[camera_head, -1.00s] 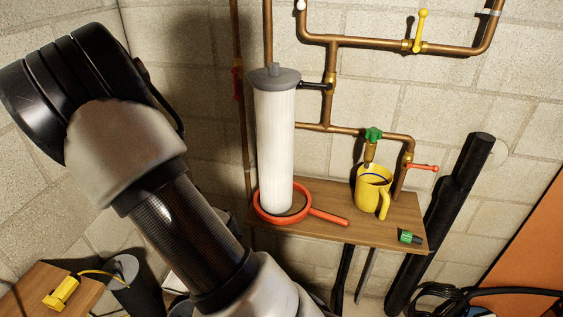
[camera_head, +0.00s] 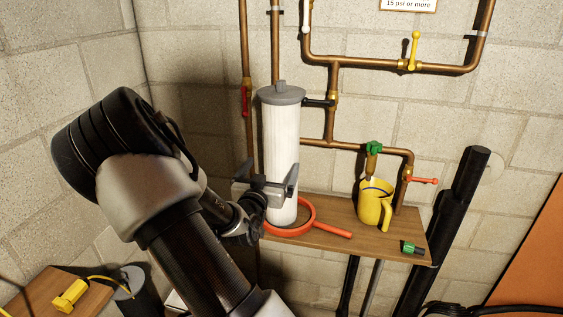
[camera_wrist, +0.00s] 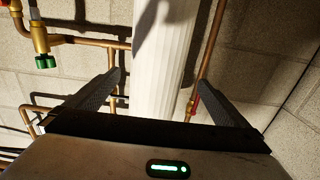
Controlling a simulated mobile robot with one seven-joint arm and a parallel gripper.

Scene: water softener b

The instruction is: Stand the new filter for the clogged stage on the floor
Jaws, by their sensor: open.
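A tall white pleated filter (camera_head: 281,140) with a grey cap stands upright on the wooden shelf (camera_head: 345,235). Its foot is at the orange-red ring wrench (camera_head: 333,230); I cannot tell whether it stands inside the ring. My gripper (camera_head: 276,180) is open at the filter's lower half, a finger to each side. In the wrist view the white filter (camera_wrist: 161,70) runs between the two dark fingers of my gripper (camera_wrist: 160,80), with a small gap at each side. I cannot tell how deep it sits between them.
A yellow mug (camera_head: 374,207) stands on the shelf below a green-handled tap (camera_head: 374,149). A small green and black piece (camera_head: 412,248) lies at the shelf's right end. Copper pipes (camera_head: 334,110) run close behind the filter. A yellow object (camera_head: 70,295) lies on a wooden surface at lower left.

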